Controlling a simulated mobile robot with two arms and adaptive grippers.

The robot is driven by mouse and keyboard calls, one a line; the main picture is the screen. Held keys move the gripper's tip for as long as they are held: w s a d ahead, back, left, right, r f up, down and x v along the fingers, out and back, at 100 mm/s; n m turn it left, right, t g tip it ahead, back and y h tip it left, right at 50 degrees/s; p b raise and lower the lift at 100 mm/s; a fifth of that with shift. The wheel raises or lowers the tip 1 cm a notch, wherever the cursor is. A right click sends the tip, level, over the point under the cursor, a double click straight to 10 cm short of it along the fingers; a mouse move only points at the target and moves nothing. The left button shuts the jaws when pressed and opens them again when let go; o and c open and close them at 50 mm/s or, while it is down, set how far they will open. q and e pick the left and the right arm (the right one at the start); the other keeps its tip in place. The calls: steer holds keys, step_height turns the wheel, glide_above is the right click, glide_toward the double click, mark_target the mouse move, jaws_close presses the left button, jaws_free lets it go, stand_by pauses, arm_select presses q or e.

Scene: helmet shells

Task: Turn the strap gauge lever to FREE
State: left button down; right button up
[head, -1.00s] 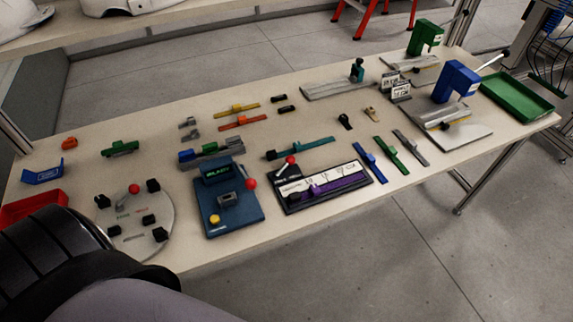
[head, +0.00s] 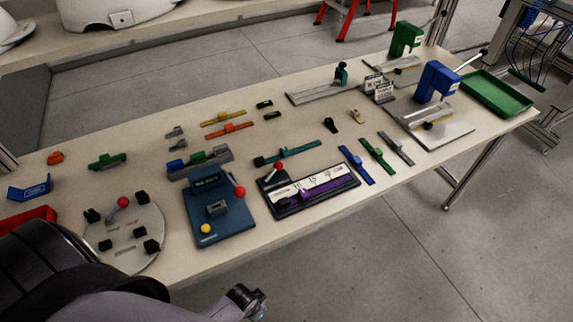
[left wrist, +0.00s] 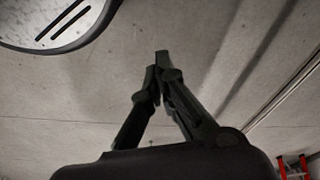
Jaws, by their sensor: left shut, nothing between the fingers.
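The strap gauge looks to be the dark board (head: 322,201) with a white scale and a purple strap, near the table's front edge in the head view. Its lever with a red ball knob (head: 279,168) stands at the board's left end, tilted. The lettering beside it is too small to read. The end of my left arm, with the dark left gripper (head: 246,300), is low in the head view, in front of the table edge and apart from the gauge. In the left wrist view its fingers (left wrist: 158,75) are closed together and empty. My right gripper is not shown.
Left of the gauge stand a blue unit (head: 222,225) with a red-knobbed lever and a round plate (head: 150,257) with another. Coloured straps (head: 378,155) lie to its right. A blue press (head: 436,82) and green tray (head: 497,95) are at the right end.

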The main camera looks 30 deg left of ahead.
mark_target(273, 172)
arm_select(q)
steer(key=w+d+r+m, duration=0.2)
steer(key=w+r+m, duration=0.2)
steer(key=w+r, duration=0.3)
steer(key=w+d+r+m+p, duration=0.1)
steer(key=w+d+r+m, duration=0.2)
steer(key=r, duration=1.3)
steer(key=w+d+r+m, duration=0.3)
steer(key=w+r+m, duration=0.4)
steer(key=w+r, duration=0.4)
steer(key=shift+w+r+g+p, duration=0.3)
steer(key=shift+w+r+p, duration=0.1)
steer(key=shift+r, duration=0.45)
steer(key=w+a+r+m+g+y, duration=0.1)
steer(key=w+a+r+m, duration=0.3)
steer(key=r, duration=0.6)
steer(key=w+a+y, duration=0.1)
steer(key=w+a, duration=0.1)
steer(key=a, duration=0.1)
steer(key=shift+a+m, duration=0.25)
steer(key=shift+m, duration=0.05)
steer(key=shift+f, duration=0.2)
